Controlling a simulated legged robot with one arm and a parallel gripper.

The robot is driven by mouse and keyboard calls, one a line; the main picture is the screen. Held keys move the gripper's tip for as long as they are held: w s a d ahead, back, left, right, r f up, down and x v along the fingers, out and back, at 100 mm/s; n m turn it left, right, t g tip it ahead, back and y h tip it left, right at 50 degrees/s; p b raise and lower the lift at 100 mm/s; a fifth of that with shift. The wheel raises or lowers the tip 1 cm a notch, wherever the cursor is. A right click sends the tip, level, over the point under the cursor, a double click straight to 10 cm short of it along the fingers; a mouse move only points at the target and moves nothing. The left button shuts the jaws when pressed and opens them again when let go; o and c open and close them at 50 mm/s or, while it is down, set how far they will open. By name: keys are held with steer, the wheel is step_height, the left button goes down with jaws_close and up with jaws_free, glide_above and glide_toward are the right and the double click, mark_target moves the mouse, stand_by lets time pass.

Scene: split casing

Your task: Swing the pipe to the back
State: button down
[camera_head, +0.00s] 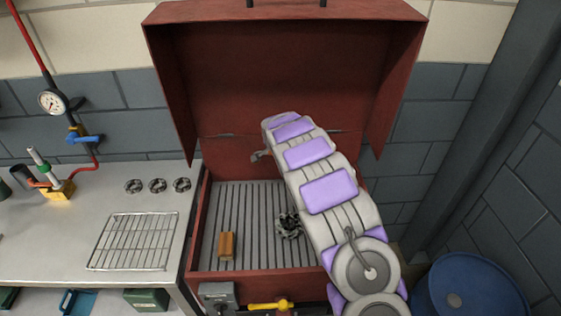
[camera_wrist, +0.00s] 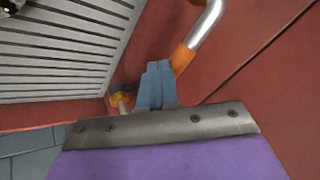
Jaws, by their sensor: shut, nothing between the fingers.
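The pipe (camera_wrist: 207,22) shows in the wrist view as a bent silver tube set in an orange collar (camera_wrist: 181,58), at the upper middle right against a red wall. My gripper (camera_wrist: 157,75) shows there as shut blue-grey fingers beyond a metal plate and a purple body, with nothing held. Its tips are close beside the orange collar in the picture; I cannot tell whether they touch. A smaller orange part with a pale rod lies left of the fingers. In the head view I cannot make out the pipe; my arm covers the right of the red casing (camera_head: 195,240).
The casing's lid (camera_head: 285,70) stands open. On its slatted floor are an orange-brown block (camera_head: 227,246) and a dark metal part (camera_head: 289,226). A bench with a wire rack (camera_head: 133,242) is left; a blue barrel (camera_head: 470,287) is right. The floor's left part is mostly clear.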

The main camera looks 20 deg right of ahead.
steer(key=shift+w+a+b, duration=0.25)
steer(key=shift+w+b, duration=0.15)
steer(key=shift+w, duration=0.35)
steer(key=shift+r, duration=0.1)
